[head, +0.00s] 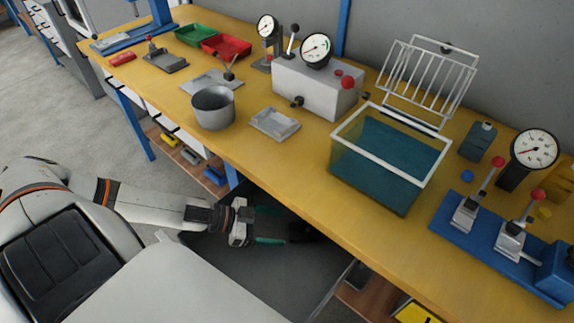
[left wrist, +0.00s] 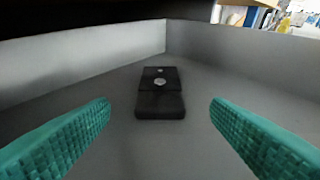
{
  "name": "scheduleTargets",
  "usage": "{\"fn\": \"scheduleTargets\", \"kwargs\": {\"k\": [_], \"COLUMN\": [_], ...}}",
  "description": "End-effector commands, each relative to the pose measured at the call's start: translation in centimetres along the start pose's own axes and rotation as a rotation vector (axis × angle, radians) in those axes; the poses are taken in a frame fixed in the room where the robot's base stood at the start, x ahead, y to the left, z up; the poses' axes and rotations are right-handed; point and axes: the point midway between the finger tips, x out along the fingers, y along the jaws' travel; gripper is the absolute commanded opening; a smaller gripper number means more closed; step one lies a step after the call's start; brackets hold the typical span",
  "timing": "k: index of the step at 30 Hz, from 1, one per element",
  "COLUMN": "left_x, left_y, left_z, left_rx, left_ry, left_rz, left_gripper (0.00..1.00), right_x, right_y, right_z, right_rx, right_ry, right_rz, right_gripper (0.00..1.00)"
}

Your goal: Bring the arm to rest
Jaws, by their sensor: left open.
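My left arm comes in from the left in the head view. Its gripper (head: 280,226) is low in front of the workbench, over a dark grey open bin (head: 265,272). In the left wrist view the two teal fingers stand wide apart with nothing between them (left wrist: 160,106). Beyond the fingertips a black block-like part (left wrist: 160,94) with two round pale spots lies on the bin's floor, apart from both fingers. My right gripper is in neither view.
The yellow workbench (head: 240,140) edge runs close beyond the gripper. A glass tank of teal water (head: 385,160), a grey pot (head: 213,108) and a small grey tray (head: 275,123) stand near that edge. The bin's grey walls (left wrist: 85,75) rise around the black part.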

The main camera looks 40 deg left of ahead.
Motion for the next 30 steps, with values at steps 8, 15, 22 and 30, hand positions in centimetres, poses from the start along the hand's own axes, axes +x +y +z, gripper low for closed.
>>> {"fn": "scheduleTargets", "kwargs": {"k": [8,15,22,30], "left_x": [-1.9,-1.9,-1.9,-1.6], "left_y": [0.0,0.0,0.0,0.2], "left_z": [0.0,0.0,0.0,2.2], "left_rx": [0.001,0.001,0.001,0.187], "left_ry": [-0.001,-0.001,-0.001,-0.033], "left_rz": [0.000,0.000,0.000,-0.030], "left_gripper": [0.72,0.72,0.72,0.72], "right_x": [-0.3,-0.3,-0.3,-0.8], "right_y": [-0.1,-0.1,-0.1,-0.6], "right_z": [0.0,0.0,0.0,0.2], "right_rx": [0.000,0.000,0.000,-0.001], "right_ry": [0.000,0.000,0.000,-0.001], "right_rz": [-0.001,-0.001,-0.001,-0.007], "right_gripper": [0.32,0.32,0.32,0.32]}}
